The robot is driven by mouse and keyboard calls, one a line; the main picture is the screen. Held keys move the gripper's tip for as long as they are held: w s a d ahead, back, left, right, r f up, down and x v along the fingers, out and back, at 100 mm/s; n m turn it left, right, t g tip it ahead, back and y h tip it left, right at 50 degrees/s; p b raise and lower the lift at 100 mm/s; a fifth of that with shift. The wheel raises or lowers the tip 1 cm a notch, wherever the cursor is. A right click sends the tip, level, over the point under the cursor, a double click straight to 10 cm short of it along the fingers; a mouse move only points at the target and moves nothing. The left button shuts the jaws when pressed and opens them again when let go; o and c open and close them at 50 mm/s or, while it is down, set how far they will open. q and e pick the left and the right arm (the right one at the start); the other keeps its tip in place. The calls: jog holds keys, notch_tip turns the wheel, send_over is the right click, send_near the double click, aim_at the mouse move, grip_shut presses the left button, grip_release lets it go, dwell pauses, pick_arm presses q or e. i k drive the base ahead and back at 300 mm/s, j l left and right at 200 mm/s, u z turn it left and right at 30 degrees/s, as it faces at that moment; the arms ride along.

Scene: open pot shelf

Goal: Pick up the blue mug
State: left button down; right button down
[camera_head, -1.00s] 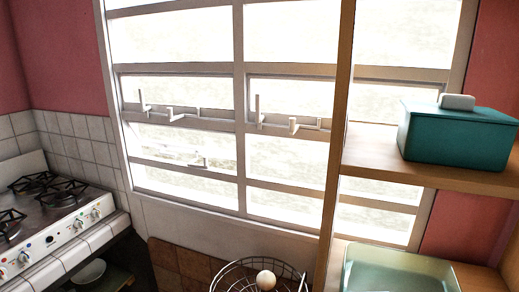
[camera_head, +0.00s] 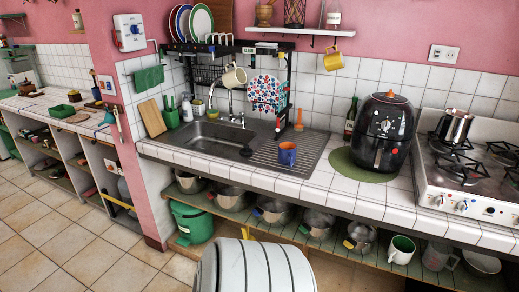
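The blue mug (camera_head: 287,154) stands upright on the ribbed drainboard at the right side of the metal sink. It has some orange on it and is small in the head view. Nothing is holding it, and nothing visibly covers it. Neither of my grippers shows in the head view.
A black air fryer (camera_head: 381,133) on a green mat and a stove (camera_head: 470,165) stand right of the mug. A dish rack (camera_head: 225,60) rises behind the sink. Pots fill the shelf below. A rounded white striped object (camera_head: 255,268) is at the bottom centre. Floor is clear at left.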

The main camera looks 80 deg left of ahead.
aim_at(287, 151)
jog(key=u, duration=2.45)
jog(key=i+j+u, duration=0.1)
jog(key=i, duration=0.1)
